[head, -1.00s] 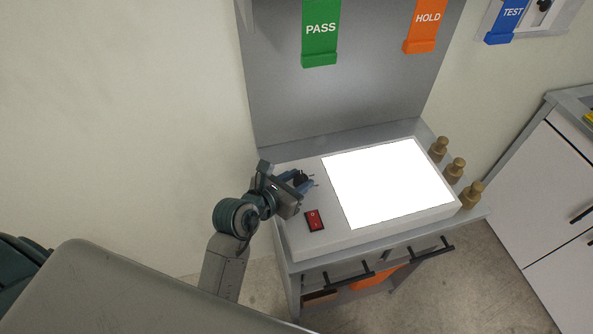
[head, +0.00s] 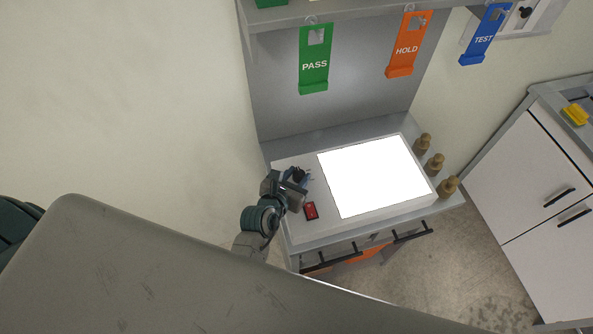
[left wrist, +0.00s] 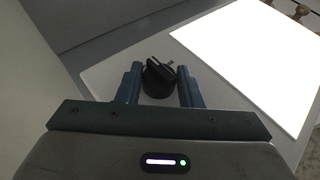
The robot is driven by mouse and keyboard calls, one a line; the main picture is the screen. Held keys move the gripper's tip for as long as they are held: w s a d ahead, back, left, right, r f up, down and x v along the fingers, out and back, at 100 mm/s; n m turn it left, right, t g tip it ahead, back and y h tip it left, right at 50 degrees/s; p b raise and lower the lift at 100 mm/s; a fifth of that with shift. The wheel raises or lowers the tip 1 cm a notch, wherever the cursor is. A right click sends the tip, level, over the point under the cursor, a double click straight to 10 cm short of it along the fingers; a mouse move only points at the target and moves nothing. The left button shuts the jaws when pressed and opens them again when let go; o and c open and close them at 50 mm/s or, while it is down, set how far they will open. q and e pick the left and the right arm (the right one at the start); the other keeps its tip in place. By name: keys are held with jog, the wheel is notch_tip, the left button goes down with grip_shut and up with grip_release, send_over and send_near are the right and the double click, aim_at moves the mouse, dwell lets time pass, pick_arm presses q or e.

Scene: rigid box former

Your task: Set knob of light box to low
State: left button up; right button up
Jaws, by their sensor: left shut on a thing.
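The light box (head: 325,212) is a pale box on a grey bench with a bright lit panel (head: 375,175). Its black knob (head: 299,174) is on the left part of the top, behind a red switch (head: 311,211). My left gripper (head: 297,177) reaches in from the left and is shut on the knob. In the left wrist view the knob (left wrist: 158,80) sits between the two blue fingers of the left gripper (left wrist: 157,82). My right gripper is not in view.
Brass-coloured weights (head: 434,164) stand in a row right of the box. Green PASS (head: 314,65), orange HOLD (head: 406,50) and blue TEST (head: 484,40) tags hang at the back. Drawers with black handles (head: 412,233) are below. A white cabinet (head: 520,200) stands at right.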

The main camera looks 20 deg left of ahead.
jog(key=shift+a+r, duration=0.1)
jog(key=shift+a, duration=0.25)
pick_arm(q)
jog(key=o, duration=1)
jog(key=shift+c, duration=0.2)
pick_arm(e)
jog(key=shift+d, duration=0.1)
